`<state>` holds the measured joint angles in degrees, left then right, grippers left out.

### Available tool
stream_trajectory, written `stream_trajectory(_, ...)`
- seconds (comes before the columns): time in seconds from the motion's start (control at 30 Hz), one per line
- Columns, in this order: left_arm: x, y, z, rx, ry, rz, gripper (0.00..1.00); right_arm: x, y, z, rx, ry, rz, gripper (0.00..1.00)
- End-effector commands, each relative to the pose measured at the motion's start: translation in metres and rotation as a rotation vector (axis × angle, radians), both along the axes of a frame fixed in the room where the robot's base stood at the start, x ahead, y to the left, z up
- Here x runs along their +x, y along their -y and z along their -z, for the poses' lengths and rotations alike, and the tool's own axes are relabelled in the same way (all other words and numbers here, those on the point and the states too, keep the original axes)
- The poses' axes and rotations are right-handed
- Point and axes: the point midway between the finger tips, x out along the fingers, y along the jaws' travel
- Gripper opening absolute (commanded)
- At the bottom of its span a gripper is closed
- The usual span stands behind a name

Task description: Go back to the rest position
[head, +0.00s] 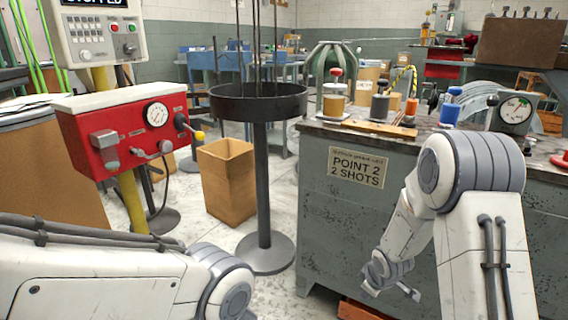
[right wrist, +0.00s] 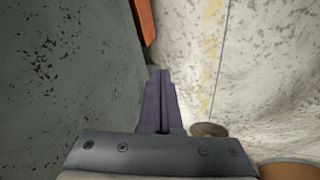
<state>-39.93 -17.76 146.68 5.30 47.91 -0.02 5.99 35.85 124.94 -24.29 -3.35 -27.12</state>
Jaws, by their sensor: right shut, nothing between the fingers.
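My right gripper (head: 413,293) hangs low in front of the grey workbench (head: 330,225), below the bench top and left of my right forearm. In the right wrist view its two dark fingers (right wrist: 160,85) are together, with nothing between them. The fingers point down along the bench's speckled side toward the pale floor. My left arm comes in at the lower left of the head view; its gripper is out of the picture.
A red control box (head: 85,125) on a yellow post stands at the left. A black round tray (head: 260,112) on a stand and a cardboard box (head: 227,185) are in the middle. Oilers and a gauge (head: 512,112) stand on the bench. An orange object (head: 362,310) lies low by the bench.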

Motion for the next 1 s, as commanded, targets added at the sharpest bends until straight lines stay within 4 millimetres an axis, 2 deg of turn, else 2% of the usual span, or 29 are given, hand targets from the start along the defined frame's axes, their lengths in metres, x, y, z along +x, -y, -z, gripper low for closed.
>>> stream_trajectory(0.03,0.0,0.0,-0.008,0.0,0.0,0.0,0.5,-0.01,-0.029,-0.035,0.002,-0.011,0.004,0.0)
stream_trajectory(0.17,0.0,0.0,-0.018,0.0,0.0,0.0,0.5,-0.057,-0.087,-0.095,0.031,-0.078,0.051,0.0)
stream_trajectory(0.2,0.0,0.0,-0.021,0.0,0.0,0.0,0.5,-0.076,-0.104,-0.111,0.042,-0.099,0.066,0.0)
stream_trajectory(0.3,0.0,0.0,-0.027,0.0,0.0,0.0,0.5,-0.125,-0.136,-0.145,0.072,-0.159,0.098,0.0)
stream_trajectory(0.4,0.0,0.0,-0.032,0.0,0.0,0.0,0.5,-0.171,-0.156,-0.17,0.096,-0.217,0.118,0.0)
stream_trajectory(0.53,0.0,0.0,-0.038,0.0,0.0,0.0,0.5,-0.224,-0.17,-0.192,0.118,-0.288,0.129,0.0)
stream_trajectory(0.73,0.0,0.0,-0.046,0.0,0.0,0.0,0.5,-0.297,-0.178,-0.217,0.139,-0.392,0.131,0.0)
stream_trajectory(0.8,0.0,0.0,-0.067,0.001,-0.001,0.0,0.5,-0.296,-0.178,-0.238,0.136,-0.397,0.141,0.0)
stream_trajectory(1.0,0.0,0.0,-0.11,0.0,0.0,0.0,0.5,-0.295,-0.177,-0.28,0.135,-0.396,0.142,0.0)
